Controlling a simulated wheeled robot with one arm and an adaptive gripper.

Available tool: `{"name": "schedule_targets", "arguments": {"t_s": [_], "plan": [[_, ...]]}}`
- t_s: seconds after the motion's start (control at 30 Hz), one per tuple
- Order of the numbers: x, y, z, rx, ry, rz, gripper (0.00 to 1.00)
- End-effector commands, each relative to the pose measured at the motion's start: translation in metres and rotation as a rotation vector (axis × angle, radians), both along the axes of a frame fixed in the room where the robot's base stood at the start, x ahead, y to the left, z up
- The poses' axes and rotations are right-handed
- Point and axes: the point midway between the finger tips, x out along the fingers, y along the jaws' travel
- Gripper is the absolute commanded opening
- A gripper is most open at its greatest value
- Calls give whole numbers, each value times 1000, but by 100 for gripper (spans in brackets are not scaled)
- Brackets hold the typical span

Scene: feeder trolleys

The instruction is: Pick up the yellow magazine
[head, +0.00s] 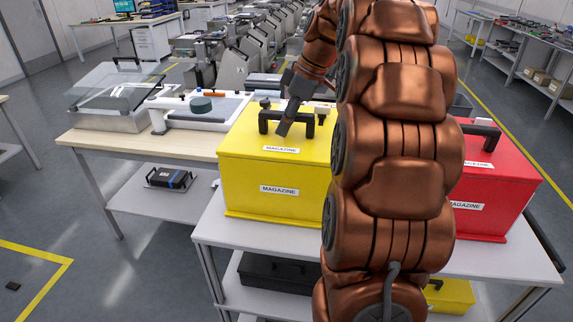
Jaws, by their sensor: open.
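The yellow magazine (272,175) is a box with a black handle on its lid and white labels reading MAGAZINE. It stands upright on the top of a trolley (215,233) in the head view. My gripper (284,128) is at the handle (262,121), pointing down from above. Its jaws are open. I cannot tell whether the handle lies between the fingers or they touch it. My copper-coloured arm hides the right side of the yellow magazine.
A red magazine (480,207) stands to the right on the same trolley, partly behind my arm. A dark box (275,275) and another yellow box (450,296) sit on the shelf below. A workbench (140,143) with equipment stands at the left.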

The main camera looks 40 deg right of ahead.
Motion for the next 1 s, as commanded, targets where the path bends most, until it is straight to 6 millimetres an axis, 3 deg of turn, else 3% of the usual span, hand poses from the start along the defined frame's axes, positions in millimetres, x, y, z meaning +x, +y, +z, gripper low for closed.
{"name": "schedule_targets", "arguments": {"t_s": [0.77,1.0], "plan": [[0,0,-3,1,0,-1,56],[0,0,-3,1,0,-1,31]]}}
